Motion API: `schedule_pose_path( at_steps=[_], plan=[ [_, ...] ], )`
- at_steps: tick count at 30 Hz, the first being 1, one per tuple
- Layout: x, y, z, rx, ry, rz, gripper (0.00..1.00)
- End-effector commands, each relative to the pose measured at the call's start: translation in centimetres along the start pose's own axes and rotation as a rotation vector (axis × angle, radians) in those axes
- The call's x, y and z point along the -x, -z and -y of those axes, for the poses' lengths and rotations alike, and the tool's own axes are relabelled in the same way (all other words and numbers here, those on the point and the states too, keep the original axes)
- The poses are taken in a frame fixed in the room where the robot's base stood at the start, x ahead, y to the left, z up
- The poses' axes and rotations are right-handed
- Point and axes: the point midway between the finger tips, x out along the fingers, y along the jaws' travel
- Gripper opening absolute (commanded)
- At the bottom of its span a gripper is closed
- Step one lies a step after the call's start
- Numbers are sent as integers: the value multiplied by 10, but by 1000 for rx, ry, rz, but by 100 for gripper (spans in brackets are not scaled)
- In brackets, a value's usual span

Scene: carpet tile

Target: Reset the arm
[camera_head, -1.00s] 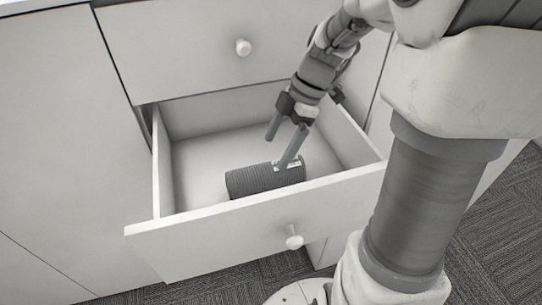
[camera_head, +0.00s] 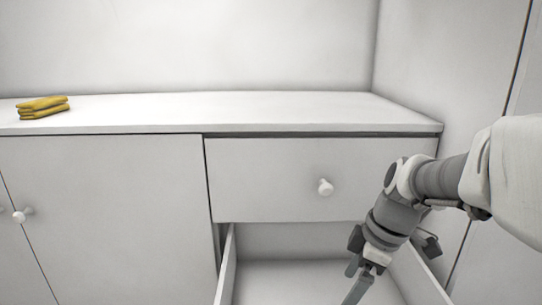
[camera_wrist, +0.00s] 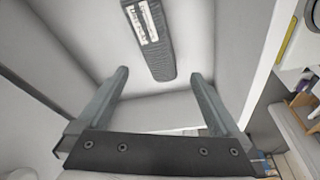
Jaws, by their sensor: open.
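My gripper (camera_head: 360,284) is open and empty above the open drawer (camera_head: 228,272) in the head view. In the wrist view my gripper (camera_wrist: 160,95) shows its two fingers spread wide with nothing between them. The cylinder is out of frame in the head view now.
A closed drawer (camera_head: 270,180) with a round white knob (camera_head: 325,187) is above the open one. A folded yellow cloth-like item (camera_head: 43,107) lies on the left of the white countertop (camera_head: 230,112). A wall stands close on the right. The rest of the countertop is clear.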

Motion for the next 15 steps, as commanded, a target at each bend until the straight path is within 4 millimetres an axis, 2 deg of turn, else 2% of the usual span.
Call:
schedule_pose_path(
  at_steps=[1, 6, 15],
  plan=[
    [11, 4, 7, -60, -37, 11, 100],
    [36, 11, 27, -307, -159, 17, 100],
    [72, 6, 76, -752, -332, -55, 100]
  ],
)
